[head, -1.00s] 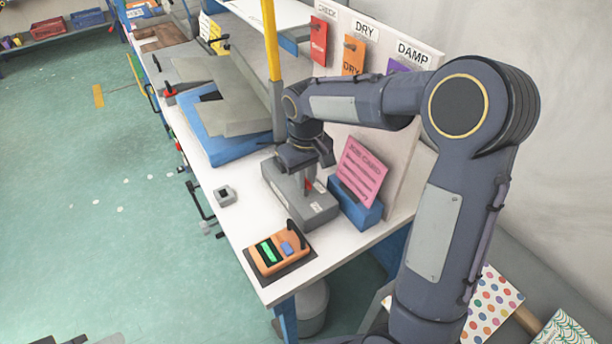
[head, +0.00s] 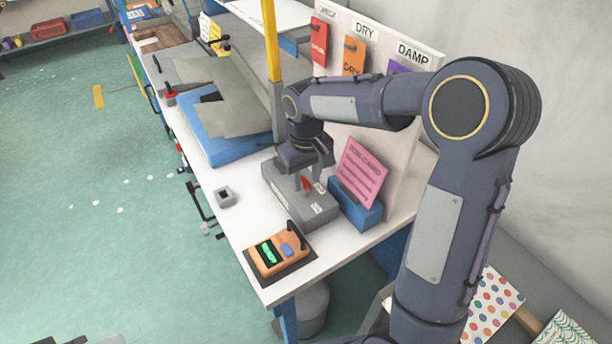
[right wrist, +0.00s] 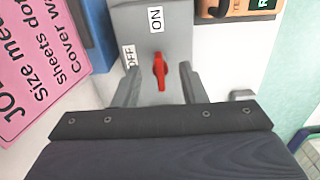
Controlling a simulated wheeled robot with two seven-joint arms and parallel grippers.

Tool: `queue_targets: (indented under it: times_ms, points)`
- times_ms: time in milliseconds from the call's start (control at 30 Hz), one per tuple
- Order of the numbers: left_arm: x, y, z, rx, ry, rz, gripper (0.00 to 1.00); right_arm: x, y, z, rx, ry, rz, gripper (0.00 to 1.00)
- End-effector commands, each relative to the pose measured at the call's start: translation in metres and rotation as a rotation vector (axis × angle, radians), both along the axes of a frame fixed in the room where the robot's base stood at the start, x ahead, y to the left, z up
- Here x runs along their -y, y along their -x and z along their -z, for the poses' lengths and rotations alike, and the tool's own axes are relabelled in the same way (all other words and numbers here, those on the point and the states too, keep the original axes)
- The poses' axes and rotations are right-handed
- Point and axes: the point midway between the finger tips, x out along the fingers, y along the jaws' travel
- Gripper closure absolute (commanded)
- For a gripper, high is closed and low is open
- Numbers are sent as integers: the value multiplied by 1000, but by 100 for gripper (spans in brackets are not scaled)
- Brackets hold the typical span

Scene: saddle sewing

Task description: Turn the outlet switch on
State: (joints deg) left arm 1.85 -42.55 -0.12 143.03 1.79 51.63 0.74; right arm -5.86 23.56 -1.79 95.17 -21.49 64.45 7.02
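The outlet switch is a grey box (head: 312,208) on the white workbench, with a red lever (right wrist: 160,72) on top. It also shows in the right wrist view (right wrist: 178,45), with an ON label above the lever and an OFF label to its left. The lever's long axis points up toward ON. My right gripper (right wrist: 160,85) is open, with one finger on each side of the lever and a visible gap to both. In the head view my right gripper (head: 312,160) is just above the box. Only dark tips, possibly my left gripper, show at the bottom left edge.
A pink job card (head: 361,172) in a blue holder (head: 355,208) stands close to the box's right. An orange device (head: 279,252) lies near the bench corner. A yellow post rises behind.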

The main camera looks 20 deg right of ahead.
Motion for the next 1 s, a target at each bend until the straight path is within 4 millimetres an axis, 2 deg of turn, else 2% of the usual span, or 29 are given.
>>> queue_targets:
  times_ms: [300, 500, 1000]
  points:
    - [0, 0, 2, 0, 0, 0, 64, 0, -1, -50, 7, -2, 0, 62]
    - [0, 0, 2, 0, 0, 0, 64, 0, -1, -72, 3, 0, 0, 62]
    - [0, 0, 2, 0, 0, 0, 64, 0, 0, -76, 2, 0, 0, 62]
